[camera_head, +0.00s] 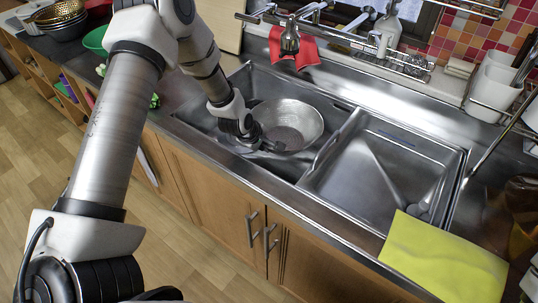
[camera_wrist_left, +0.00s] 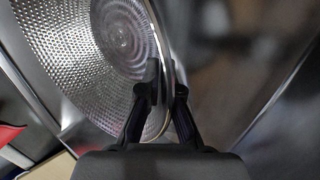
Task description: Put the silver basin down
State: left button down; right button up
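The silver basin (camera_head: 290,120) is a round, perforated-looking metal bowl at the left bowl of the sink (camera_head: 205,122). My left gripper (camera_head: 264,143) reaches down to the basin's near-left rim. In the left wrist view the basin (camera_wrist_left: 85,50) fills the upper left, and the two dark fingers of the left gripper (camera_wrist_left: 167,85) stand on either side of its rim, closed on it. Whether the basin touches the sink floor cannot be told. My right gripper is not in view.
A sloped metal drainer (camera_head: 370,170) fills the right side of the sink. A yellow cloth (camera_head: 445,258) lies at the counter's front right. A red cloth (camera_head: 293,48) hangs by the tap (camera_head: 290,38). White containers (camera_head: 495,85) hang at the right; bowls (camera_head: 60,18) stand far left.

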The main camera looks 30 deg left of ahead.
pick_arm(q)
notch_tip(320, 180, down, 3)
jog(key=shift+a+f, duration=0.1)
jog(key=shift+f, duration=0.15)
jog(key=shift+s+f+b, duration=0.1)
jog(key=shift+f+b, duration=0.1)
jog(key=shift+b, duration=0.1)
jog(key=c, duration=1.3)
grip_release()
jog(key=shift+r+p, duration=0.4)
jog(key=shift+r, duration=0.1)
jog(key=p+v, duration=0.3)
jog(key=v, duration=0.8)
jog(key=shift+s+r, duration=0.15)
jog(key=shift+s, duration=0.15)
